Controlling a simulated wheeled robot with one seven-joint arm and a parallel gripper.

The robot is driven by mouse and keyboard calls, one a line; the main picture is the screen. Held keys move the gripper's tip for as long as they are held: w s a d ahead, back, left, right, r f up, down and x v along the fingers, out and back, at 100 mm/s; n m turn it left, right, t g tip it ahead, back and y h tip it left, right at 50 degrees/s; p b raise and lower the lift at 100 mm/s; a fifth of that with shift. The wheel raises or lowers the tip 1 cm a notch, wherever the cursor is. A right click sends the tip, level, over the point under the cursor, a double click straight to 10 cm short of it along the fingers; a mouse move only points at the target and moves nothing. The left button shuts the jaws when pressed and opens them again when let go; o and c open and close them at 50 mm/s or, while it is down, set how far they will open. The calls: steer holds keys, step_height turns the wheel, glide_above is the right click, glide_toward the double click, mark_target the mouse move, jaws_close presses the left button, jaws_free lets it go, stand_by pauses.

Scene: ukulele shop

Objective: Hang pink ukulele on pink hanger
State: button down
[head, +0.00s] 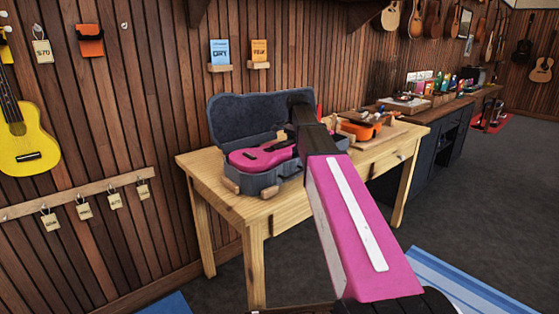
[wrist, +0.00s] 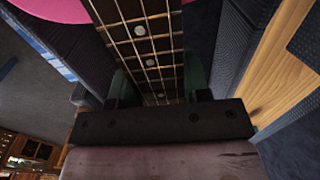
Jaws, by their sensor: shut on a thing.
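The pink ukulele (head: 262,155) lies in an open grey case (head: 240,120) on a wooden workbench. Its body is at the left of the case; its neck is hidden behind my arm in the head view. In the wrist view, my gripper (wrist: 158,86) is shut around the dark fretted neck (wrist: 145,42), a finger on each side, and part of the pink body (wrist: 55,8) shows at the upper left. My arm hides the gripper in the head view. I cannot make out a pink hanger in either view.
The wooden workbench (head: 228,203) stands against the plank wall. An orange instrument (head: 362,129) lies on it right of the case. A yellow ukulele (head: 27,140) hangs at far left, above a rail with tagged hooks (head: 90,196). The case lid stands up behind the ukulele.

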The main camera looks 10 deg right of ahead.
steer(key=shift+r, duration=0.4)
steer(key=shift+r, duration=2.45)
steer(key=shift+r, duration=2.35)
